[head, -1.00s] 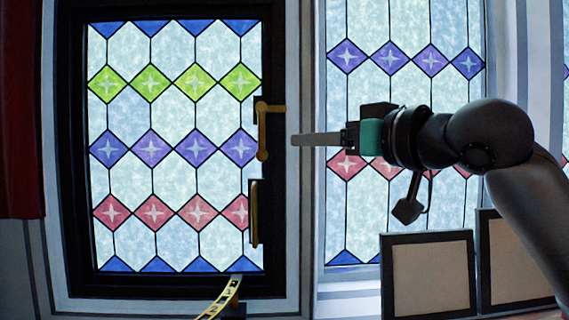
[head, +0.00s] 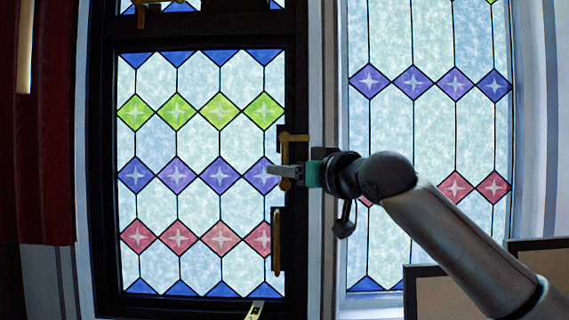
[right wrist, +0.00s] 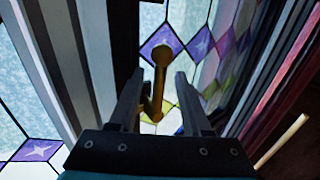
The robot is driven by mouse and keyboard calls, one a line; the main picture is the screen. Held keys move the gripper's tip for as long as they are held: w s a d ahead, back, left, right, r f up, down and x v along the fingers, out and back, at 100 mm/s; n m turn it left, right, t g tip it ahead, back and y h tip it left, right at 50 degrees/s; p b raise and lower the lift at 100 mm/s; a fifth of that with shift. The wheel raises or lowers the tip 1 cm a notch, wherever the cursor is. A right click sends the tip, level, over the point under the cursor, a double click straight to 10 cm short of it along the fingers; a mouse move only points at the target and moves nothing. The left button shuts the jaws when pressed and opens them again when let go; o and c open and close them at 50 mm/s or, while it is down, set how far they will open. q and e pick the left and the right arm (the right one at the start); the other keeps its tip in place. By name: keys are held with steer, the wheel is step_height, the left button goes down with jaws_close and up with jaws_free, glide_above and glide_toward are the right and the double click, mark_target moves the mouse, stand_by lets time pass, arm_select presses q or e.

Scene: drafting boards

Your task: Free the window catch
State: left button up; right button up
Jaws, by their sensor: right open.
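The brass window catch (head: 297,138) is on the dark frame at the right edge of the stained-glass window (head: 190,205). Its lever hangs down to a rounded end. My right gripper (head: 279,173) reaches in from the right and overlaps the lever's lower part in the head view, hiding some of it. In the right wrist view the catch (right wrist: 161,55) shows between the two open fingers of my right gripper (right wrist: 158,77), with a gap on either side. I cannot tell how deep the lever lies between the fingers. My left gripper is not in view.
A vertical brass pull (head: 277,240) is on the frame below the catch. A red curtain (head: 45,130) hangs at the left. Dark-framed panels (head: 535,244) stand at the lower right.

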steer(key=shift+w+a, duration=0.4)
steer(key=shift+w, duration=0.2)
jaws_close()
stand_by(1.2)
